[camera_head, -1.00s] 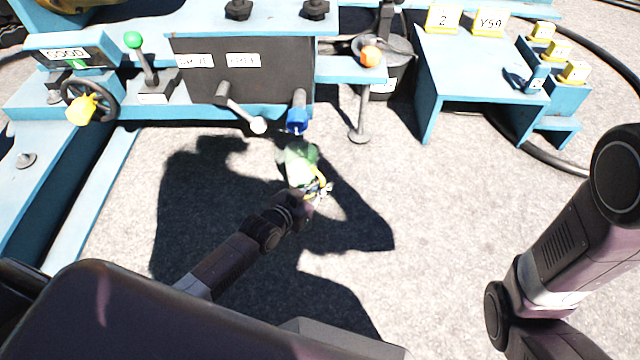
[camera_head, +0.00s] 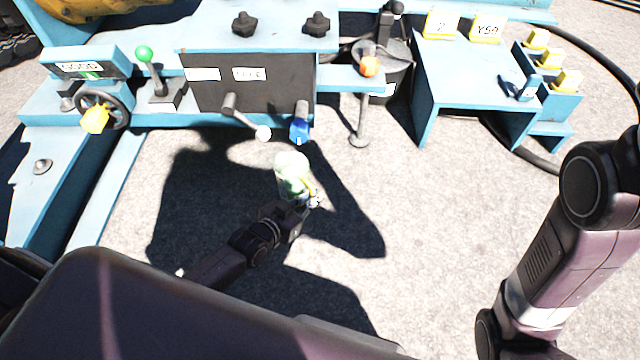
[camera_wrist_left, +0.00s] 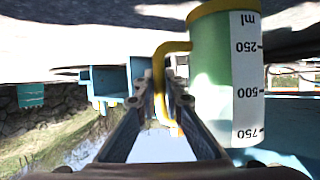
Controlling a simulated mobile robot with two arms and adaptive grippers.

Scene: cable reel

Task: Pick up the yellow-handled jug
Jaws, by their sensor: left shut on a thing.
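The jug (camera_head: 292,172) is pale green with a yellow handle, held above the ground near the middle of the head view. In the left wrist view the jug (camera_wrist_left: 222,75) shows a white scale strip marked 250, 500 and 750 ml, and its yellow handle (camera_wrist_left: 160,85) lies between the fingers. My left gripper (camera_head: 305,203) is shut on the handle, also seen in the left wrist view (camera_wrist_left: 163,100). My right arm shows at the right edge of the head view, but its gripper is out of view.
The blue machine has a dark panel, a lever (camera_head: 245,118) with a white knob and a blue-ended spout (camera_head: 299,130) just beyond the jug. A blue table (camera_head: 470,85) stands at the right, with a small yellow-topped rack beside it. The grey ground is free to the right.

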